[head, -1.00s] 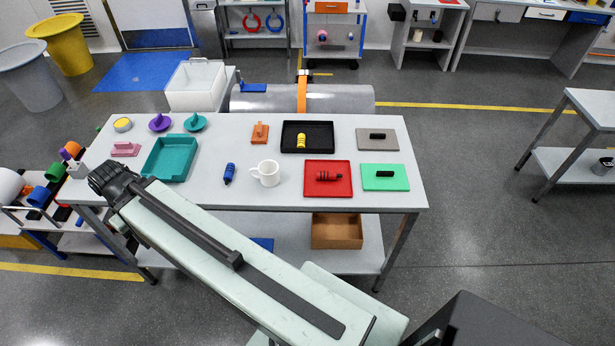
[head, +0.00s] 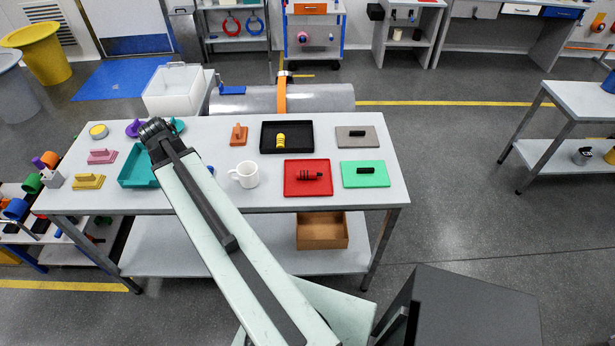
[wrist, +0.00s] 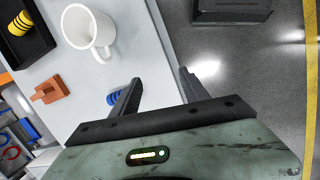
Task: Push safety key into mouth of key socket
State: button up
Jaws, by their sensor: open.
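I cannot tell for sure which thing is the safety key or the key socket. A blue ribbed piece (wrist: 113,98) lies on the table, partly behind a finger in the wrist view; in the head view my arm nearly hides it. A yellow ribbed piece (head: 281,141) lies in a black tray (head: 303,149); a red one (head: 310,176) lies in a red tray (head: 293,190). My gripper (wrist: 158,88) is open with nothing between its fingers.
A white mug (head: 248,175) and an orange handled block (head: 239,134) stand mid-table. Grey (head: 343,145) and green (head: 377,180) handled plates lie right. Pink (head: 101,157) and yellow (head: 88,182) handled pieces lie left. A white bin (head: 178,90) stands behind. Bare table shows at front right.

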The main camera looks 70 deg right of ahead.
jog(key=s+d+g, duration=0.1)
jog(key=s+d, duration=1.1)
jog(key=d, duration=0.2)
jog(key=n+g+b, duration=0.1)
jog(key=n+g, duration=0.1)
send_near(306, 172)
jog(key=shift+s+a+f, duration=0.1)
jog(key=shift+s+f, duration=0.4)
jog(key=shift+f, duration=0.3)
jog(key=shift+b+x, duration=1.1)
jog(key=shift+t, duration=0.3)
jog(key=b+x, duration=0.1)
jog(key=x, duration=0.1)
jog(key=b+x, duration=0.4)
jog(key=shift+d+r, duration=0.1)
jog(key=shift+d, duration=0.2)
jog(key=shift+r, duration=0.2)
grip_shut()
